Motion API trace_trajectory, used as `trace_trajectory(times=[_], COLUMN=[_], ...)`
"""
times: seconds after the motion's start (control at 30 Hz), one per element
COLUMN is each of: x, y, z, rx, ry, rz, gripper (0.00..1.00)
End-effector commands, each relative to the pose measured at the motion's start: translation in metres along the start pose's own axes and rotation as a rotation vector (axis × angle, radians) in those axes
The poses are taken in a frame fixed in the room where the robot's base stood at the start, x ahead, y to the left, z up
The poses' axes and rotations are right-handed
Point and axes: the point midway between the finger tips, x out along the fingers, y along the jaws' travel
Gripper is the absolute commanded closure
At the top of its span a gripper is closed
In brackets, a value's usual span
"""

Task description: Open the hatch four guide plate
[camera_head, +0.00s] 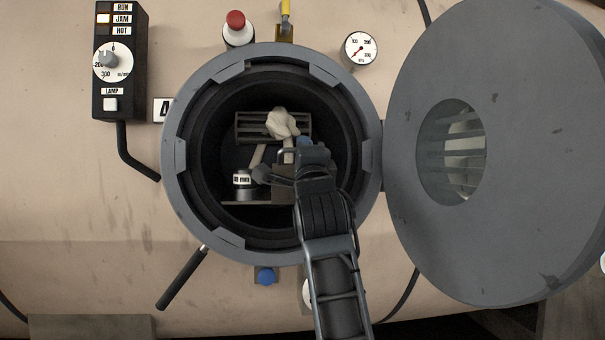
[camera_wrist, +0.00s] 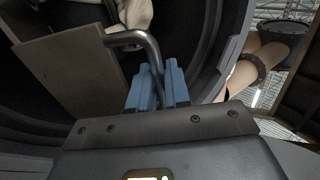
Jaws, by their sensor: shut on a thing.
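The hatch (camera_head: 272,60) is a round grey opening, and its round door (camera_head: 520,150) with a window stands swung open to the right. My arm reaches into the opening from below. Inside, a flat brownish guide plate (camera_head: 283,186) with a bent metal handle (camera_wrist: 152,48) is beside my gripper (camera_head: 303,143). In the wrist view the plate (camera_wrist: 68,72) is at left, tilted, and the handle runs from it between the blue fingers of my gripper (camera_wrist: 158,86). The fingers are shut on the handle. My arm hides part of the plate in the head view.
A bundle of pale cloth (camera_head: 282,123) lies against a barred rack (camera_head: 246,127) behind the plate. A small labelled canister (camera_head: 242,185) stands to the left inside. The dark opening wall is close around my arm. A control box (camera_head: 120,60) shows its JAM lamp lit.

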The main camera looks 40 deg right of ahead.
Motion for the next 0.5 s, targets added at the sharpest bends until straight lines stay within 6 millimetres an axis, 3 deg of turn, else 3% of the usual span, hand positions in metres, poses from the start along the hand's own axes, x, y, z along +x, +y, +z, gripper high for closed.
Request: trace_trajectory(times=[0.03,0.5], x=[-0.011,-0.051], y=[0.012,0.022], z=[0.001,0.001], rx=[0.002,0.001], ry=[-0.001,-0.004], rz=[-0.026,-0.247], gripper=[1.00,1.00])
